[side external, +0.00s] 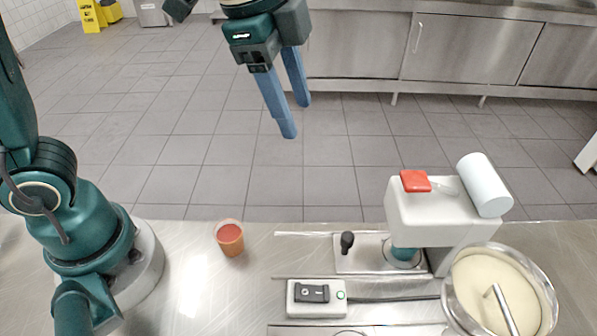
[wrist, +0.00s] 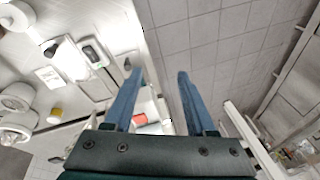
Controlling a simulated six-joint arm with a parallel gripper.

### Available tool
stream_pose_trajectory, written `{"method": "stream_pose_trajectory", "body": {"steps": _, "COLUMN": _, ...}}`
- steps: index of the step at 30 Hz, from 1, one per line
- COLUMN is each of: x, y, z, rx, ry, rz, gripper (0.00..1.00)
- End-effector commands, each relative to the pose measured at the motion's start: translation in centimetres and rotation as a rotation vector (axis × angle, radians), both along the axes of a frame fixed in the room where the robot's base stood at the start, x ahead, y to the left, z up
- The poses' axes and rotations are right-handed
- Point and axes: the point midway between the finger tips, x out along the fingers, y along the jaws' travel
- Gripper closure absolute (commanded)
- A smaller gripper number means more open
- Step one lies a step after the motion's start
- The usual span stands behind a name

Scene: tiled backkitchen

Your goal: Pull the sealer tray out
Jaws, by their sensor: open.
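The sealer (side external: 440,215) is a white machine with a red pad (side external: 415,181) on top and a white roll (side external: 484,185) at its back right. Its flat metal tray (side external: 365,262) lies low at the machine's left, with a black knob (side external: 347,241) at the tray's left end. A teal cup (side external: 403,254) is under the sealing head, partly hidden by it. My gripper (side external: 296,119) is open and empty, high above and left of the sealer, apart from everything. Its two blue fingers also show spread in the wrist view (wrist: 159,74). I cannot pick out the tray surely there.
An orange-red cup (side external: 230,239) stands on the steel counter (side external: 200,290) left of the tray. A control box (side external: 316,298) sits in front of the tray. A clear tub of cream-coloured contents (side external: 475,280) stands at the right. Counter between cup and tray is clear.

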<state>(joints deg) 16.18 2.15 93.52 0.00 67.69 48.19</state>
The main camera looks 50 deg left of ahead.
Motion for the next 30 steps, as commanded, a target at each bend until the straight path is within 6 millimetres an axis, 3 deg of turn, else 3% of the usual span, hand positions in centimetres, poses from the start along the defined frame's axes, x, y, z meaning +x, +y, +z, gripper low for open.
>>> {"method": "stream_pose_trajectory", "body": {"steps": 6, "x": 2.2, "y": -5.4, "z": -4.3, "rx": 0.073, "ry": 0.109, "rz": -0.272, "gripper": 0.44}}
{"method": "stream_pose_trajectory", "body": {"steps": 12, "x": 2.0, "y": -9.1, "z": -8.8, "rx": 0.116, "ry": 0.197, "rz": -0.398, "gripper": 0.44}}
{"method": "stream_pose_trajectory", "body": {"steps": 19, "x": 0.7, "y": -10.4, "z": -11.7, "rx": 0.144, "ry": 0.26, "rz": -0.445, "gripper": 0.44}}
{"method": "stream_pose_trajectory", "body": {"steps": 30, "x": 0.6, "y": -10.3, "z": -15.8, "rx": 0.144, "ry": 0.26, "rz": -0.445, "gripper": 0.44}}
